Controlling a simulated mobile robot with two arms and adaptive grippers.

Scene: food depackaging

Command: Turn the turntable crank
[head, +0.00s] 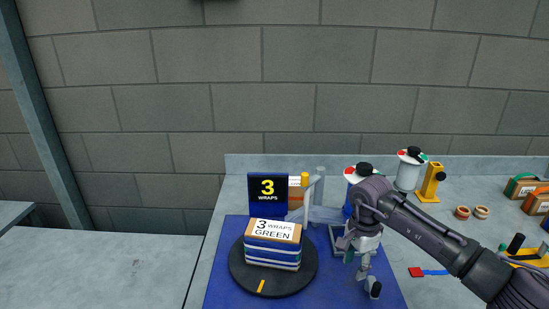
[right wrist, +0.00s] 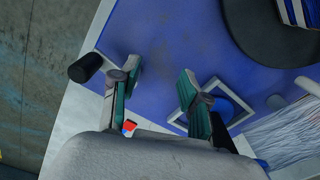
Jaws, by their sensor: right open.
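The black round turntable (head: 238,270) stands on a blue mat and carries a stack labelled "3 WRAPS GREEN" (head: 275,233). A dark edge of the turntable (right wrist: 268,40) also shows in the right wrist view. A black knob (head: 374,289), which looks like the crank handle, stands near the mat's right edge. It also shows in the right wrist view (right wrist: 85,68), left of the fingers. My right gripper (head: 357,264) is open and empty beside the knob; its two green-padded fingers (right wrist: 158,83) are apart. I cannot tell how the knob joins the turntable. My left gripper is not in view.
A "3 WRAPS" sign (head: 268,190) stands behind the turntable. A square frame (right wrist: 213,83) lies on the mat near my fingers. A white spool (head: 408,174), a yellow stand (head: 432,182) and several small boxes are at the right. The left bench (head: 90,255) is clear.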

